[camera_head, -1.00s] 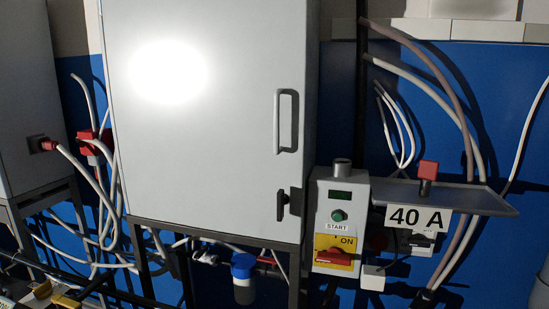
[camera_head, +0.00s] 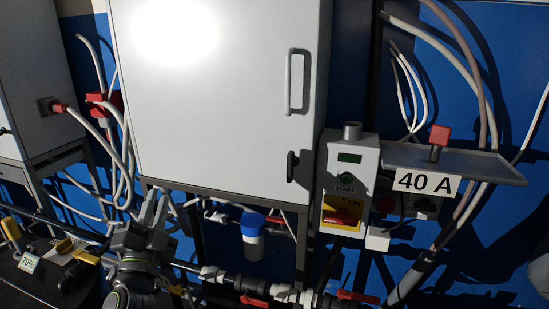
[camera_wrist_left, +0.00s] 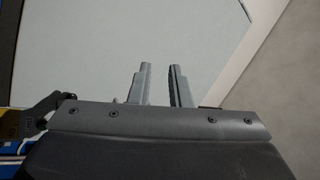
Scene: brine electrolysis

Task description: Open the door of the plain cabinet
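The plain cabinet (camera_head: 150,120) is light grey, and its door (camera_head: 230,110) is shut. The door has a vertical bar handle (camera_head: 296,82) near its right edge and a dark latch (camera_head: 292,166) below it. My left gripper (camera_head: 158,204) is at the lower left in the head view, pointing up below the cabinet's bottom edge, away from the handle. In the left wrist view its two fingers (camera_wrist_left: 160,68) are apart with nothing between them, against a pale panel. My right gripper is not in view.
A control box (camera_head: 347,185) with START button and ON switch stands right of the cabinet, beside a shelf (camera_head: 480,163) labelled 40 A. A blue-capped bottle (camera_head: 252,235) hangs below. Pipes with red valve handles (camera_head: 358,297) cross the front; cables hang left.

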